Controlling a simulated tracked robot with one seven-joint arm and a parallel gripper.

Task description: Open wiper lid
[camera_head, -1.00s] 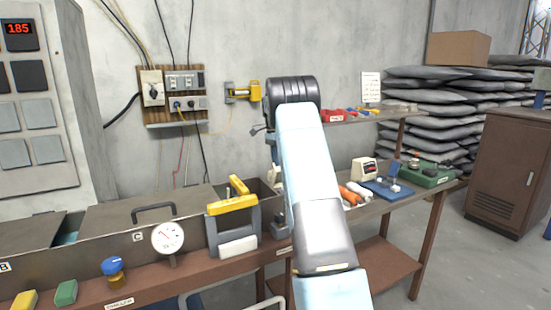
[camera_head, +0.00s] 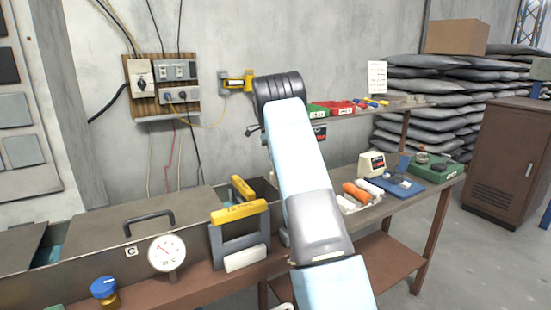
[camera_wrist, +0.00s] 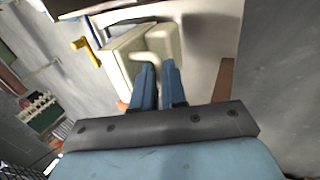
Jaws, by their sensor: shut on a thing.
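In the wrist view, my gripper (camera_wrist: 158,75) has its two blue fingers closed around a hooked cream tab. The tab joins a cream, box-like body (camera_wrist: 128,44), which is probably the wiper, though I cannot be sure. Where the lid parts from the body is unclear. In the head view, my own arm hides the gripper and what it holds. A grey frame with a yellow top bar (camera_head: 238,212) and a white block at its foot stands left of my arm. A second yellow bar (camera_head: 242,187) shows behind it.
Right of my arm, the bench holds a cream box (camera_head: 371,164), orange-and-white rolls (camera_head: 358,194) and a blue tray (camera_head: 398,185).

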